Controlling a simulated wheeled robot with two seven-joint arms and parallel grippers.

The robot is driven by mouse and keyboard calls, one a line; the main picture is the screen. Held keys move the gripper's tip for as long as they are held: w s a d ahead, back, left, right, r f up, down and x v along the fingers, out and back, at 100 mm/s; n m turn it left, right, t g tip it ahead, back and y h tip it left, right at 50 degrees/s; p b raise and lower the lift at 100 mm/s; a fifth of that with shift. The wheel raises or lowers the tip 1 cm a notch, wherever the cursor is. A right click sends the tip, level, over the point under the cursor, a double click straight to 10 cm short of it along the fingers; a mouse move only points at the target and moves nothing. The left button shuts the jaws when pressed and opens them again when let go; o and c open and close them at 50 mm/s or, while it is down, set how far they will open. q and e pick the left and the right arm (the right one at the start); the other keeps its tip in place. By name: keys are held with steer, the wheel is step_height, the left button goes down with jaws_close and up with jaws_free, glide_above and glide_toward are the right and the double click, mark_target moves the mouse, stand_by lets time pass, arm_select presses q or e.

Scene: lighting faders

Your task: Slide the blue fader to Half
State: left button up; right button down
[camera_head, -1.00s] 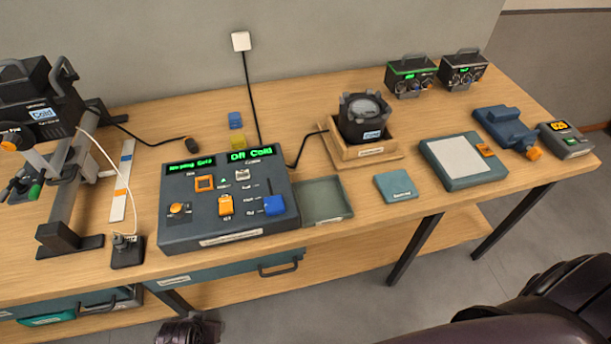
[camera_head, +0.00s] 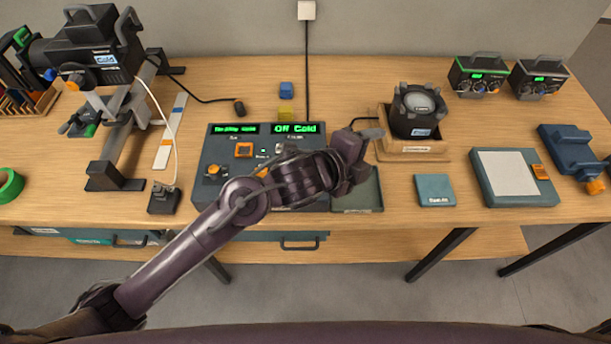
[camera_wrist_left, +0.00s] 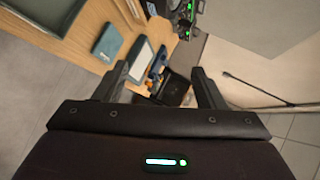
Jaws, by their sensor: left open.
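The dark grey lighting console (camera_head: 216,152) lies at the front middle of the table in the head view, with green lit displays, the right one reading "Off Cold". The blue fader is hidden behind my left arm, which crosses the console's lower right. My left gripper (camera_head: 366,142) is above the console's right side and the shallow tray, pointing right. In the left wrist view its two fingers (camera_wrist_left: 162,82) are spread with nothing between them. My right gripper is out of view.
A shallow green-grey tray (camera_head: 362,198) adjoins the console's right side. A wooden holder (camera_head: 414,155) with a black lamp (camera_head: 414,118) stands behind it. A teal pad (camera_head: 435,190) lies to the right.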

arm_select(q)
steer(key=s+d+f+m+g+h, duration=0.15)
steer(key=s+d+m+g, duration=0.35)
steer(key=m, duration=0.8)
steer(key=w+a+f+m+g+y, duration=0.1)
steer(key=w+a+f+m+y, duration=0.15)
steer(key=a+m, duration=0.35)
steer(key=w+a+f+m+g+y+p, duration=0.1)
steer(key=w+a+f+m+y, duration=0.2)
steer(key=a, duration=0.4)
steer(key=w+a+f+m+g+y, duration=0.1)
steer(key=w+a+m+y, duration=0.15)
steer(key=a+m, duration=0.4)
steer(key=shift+n+h, duration=0.25)
steer(key=shift+h, duration=0.1)
steer(key=p+x, duration=0.1)
steer(key=x, duration=0.3)
steer(key=p+x, duration=0.1)
steer(key=x, duration=0.1)
steer(key=shift+w+a+p, duration=0.2)
steer(key=shift+w+p, duration=0.1)
steer(key=shift+d+f, duration=0.15)
steer(key=shift+f, duration=0.25)
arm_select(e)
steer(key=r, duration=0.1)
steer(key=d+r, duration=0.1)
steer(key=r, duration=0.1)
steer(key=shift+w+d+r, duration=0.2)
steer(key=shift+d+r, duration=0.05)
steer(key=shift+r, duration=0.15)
